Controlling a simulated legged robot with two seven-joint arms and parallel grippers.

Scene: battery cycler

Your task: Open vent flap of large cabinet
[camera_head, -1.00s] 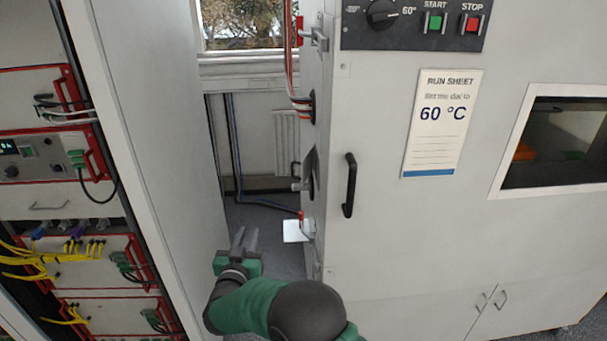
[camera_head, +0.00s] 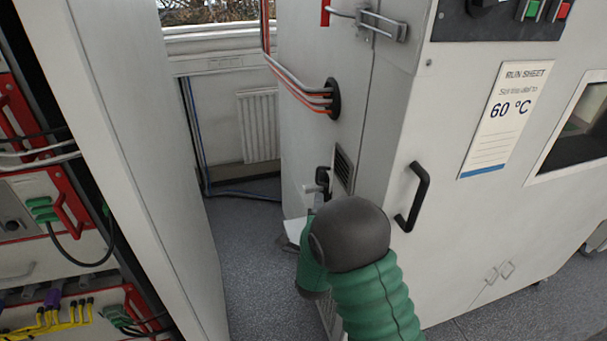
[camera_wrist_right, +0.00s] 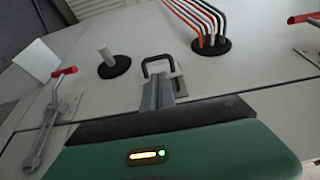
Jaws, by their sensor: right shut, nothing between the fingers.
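The large cabinet (camera_head: 400,120) stands right of centre in the head view, its narrow side facing the gap. A slotted vent (camera_head: 343,168) shows on that side, below the cable port. My right arm crosses in front of the lower side, and its gripper is mostly hidden there. In the wrist view my right gripper (camera_wrist_right: 161,92) is shut and empty, its fingertips just at a black loop handle (camera_wrist_right: 156,64) on the cabinet side. I cannot tell whether they touch it. Part of the flap area is hidden behind the fingers. My left gripper is not in view.
A cable port (camera_wrist_right: 210,46) and a black disc with a grey peg (camera_wrist_right: 115,66) flank the handle. A red-tipped latch (camera_wrist_right: 48,122) is at left. A front door handle (camera_head: 412,197) is beside my arm. An equipment rack (camera_head: 130,150) bounds the floor gap at left.

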